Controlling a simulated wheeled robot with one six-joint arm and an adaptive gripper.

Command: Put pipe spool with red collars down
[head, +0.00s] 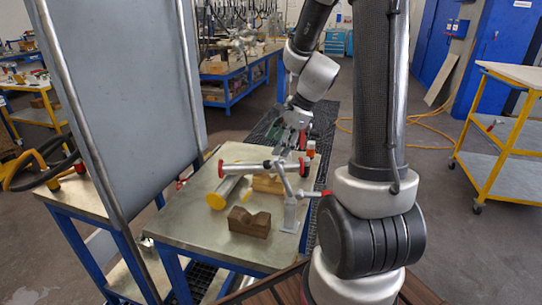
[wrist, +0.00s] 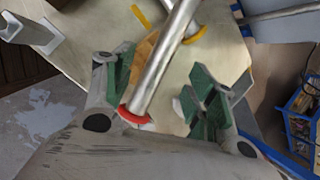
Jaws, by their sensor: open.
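The pipe spool with red collars (head: 252,168) lies across the work table in the head view, a grey metal tube with a red collar at each end. It appears to lie over a tan wooden block (head: 267,184); the contact cannot be made out. In the wrist view the spool (wrist: 164,62) runs between my green-padded fingers, its near red collar (wrist: 134,117) close to the palm. My gripper (wrist: 165,78) is open, with gaps beside the tube. In the head view my gripper (head: 297,138) is at the spool's right end, partly hidden by my arm.
A yellow-collared spool (head: 226,188) lies beside the red one. A brown V-shaped block (head: 249,222) and a grey stand (head: 290,214) with a red-tipped handle are at the table's front. A large grey panel (head: 125,95) rises at left.

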